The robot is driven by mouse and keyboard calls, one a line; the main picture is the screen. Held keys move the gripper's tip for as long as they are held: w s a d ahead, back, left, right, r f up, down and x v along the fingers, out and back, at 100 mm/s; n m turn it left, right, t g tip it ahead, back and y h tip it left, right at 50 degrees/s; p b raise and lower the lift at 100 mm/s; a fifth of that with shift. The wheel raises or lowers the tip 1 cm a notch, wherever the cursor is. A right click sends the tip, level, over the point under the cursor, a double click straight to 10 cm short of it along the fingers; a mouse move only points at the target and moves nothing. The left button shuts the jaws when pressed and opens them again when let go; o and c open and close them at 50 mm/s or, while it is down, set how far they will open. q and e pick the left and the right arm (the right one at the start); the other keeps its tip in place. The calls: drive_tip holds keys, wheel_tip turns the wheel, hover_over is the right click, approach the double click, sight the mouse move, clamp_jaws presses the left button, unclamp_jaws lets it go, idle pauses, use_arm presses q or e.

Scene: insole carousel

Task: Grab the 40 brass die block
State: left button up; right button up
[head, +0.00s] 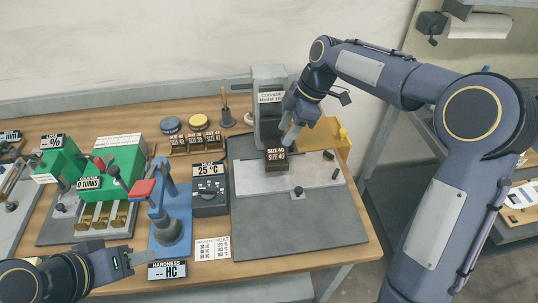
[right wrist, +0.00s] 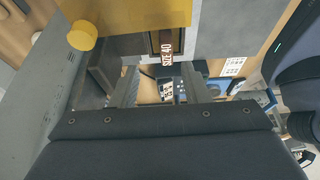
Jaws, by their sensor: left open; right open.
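A dark brown die block (head: 277,166) with a small pale label stands on the light plate of the grey press. Its label reads SIZE 40 in the right wrist view (right wrist: 167,48). My right gripper (head: 291,130) is open and hangs just above and behind the block, close to the press column. In the right wrist view its two fingers (right wrist: 165,88) point toward the block, which lies beyond their tips and is partly hidden. I cannot tell if they touch it. My left gripper (head: 122,258) is open and empty at the bench's front left.
The press column (head: 270,90) stands close to my right gripper, and a yellow part (head: 344,134) is to its right. A row of labelled blocks (head: 196,143) is at the back. A blue hardness tester (head: 170,230) and a 25 °C box (head: 209,190) stand left. The grey mat's front is clear.

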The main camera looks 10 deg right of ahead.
sight(277, 150)
drive_tip(key=x, duration=0.3)
drive_tip(key=s+p+x, duration=0.1)
drive_tip(key=x, duration=0.1)
drive_tip(key=shift+a+f, duration=0.2)
drive_tip(key=shift+f, duration=0.05)
drive_tip(key=shift+w+a+f, duration=0.1)
drive_tip(key=shift+f, duration=0.25)
drive_tip(key=shift+c, duration=0.3)
clamp_jaws()
